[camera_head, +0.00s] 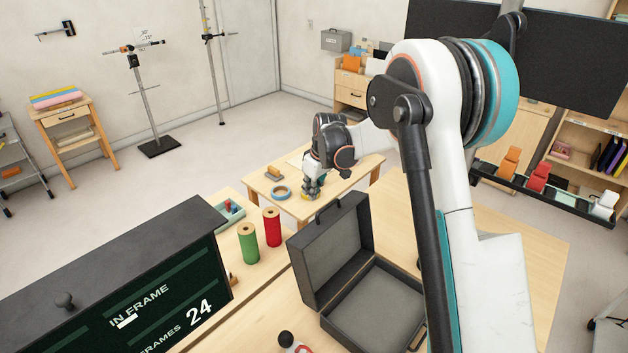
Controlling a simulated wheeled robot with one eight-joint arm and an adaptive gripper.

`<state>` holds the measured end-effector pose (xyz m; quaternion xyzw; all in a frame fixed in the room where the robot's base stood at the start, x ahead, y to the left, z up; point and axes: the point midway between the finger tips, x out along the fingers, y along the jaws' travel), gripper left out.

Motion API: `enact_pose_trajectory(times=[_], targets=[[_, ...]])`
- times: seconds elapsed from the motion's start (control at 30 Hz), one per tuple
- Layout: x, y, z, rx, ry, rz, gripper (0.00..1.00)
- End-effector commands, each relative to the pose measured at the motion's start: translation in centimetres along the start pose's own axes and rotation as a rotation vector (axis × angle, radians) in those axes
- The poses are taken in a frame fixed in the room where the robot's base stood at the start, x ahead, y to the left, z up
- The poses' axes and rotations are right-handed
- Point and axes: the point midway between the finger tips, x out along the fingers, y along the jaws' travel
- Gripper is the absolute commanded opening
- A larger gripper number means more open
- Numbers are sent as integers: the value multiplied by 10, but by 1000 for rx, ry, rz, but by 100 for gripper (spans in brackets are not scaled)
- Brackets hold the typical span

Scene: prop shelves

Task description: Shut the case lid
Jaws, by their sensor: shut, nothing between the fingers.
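A dark grey case (375,305) stands open on the wooden table, and its inside looks empty. Its lid (335,250) stands up, tilted back to the left, with a handle on its top edge. My gripper (310,196) is beyond the lid in the picture, near a small wooden table, and is shut and empty. I cannot tell whether it touches anything. My arm hides the right part of the case.
A green spool (248,242) and a red spool (271,227) stand left of the case. A dark sign box (130,290) fills the lower left. A blue tape ring (281,192) lies on the small table (262,184). A black-knobbed object (288,341) is at the front.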

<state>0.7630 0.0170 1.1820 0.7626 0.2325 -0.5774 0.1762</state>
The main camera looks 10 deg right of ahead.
Motion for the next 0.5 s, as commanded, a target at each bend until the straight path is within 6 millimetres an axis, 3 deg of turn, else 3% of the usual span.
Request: enact_pose_trajectory(times=[0.03,0.2,0.5], targets=[[9,0,0,-1,0,0,0],[-4,0,24,2,0,0,0],[-8,0,38,1,0,0,0]])
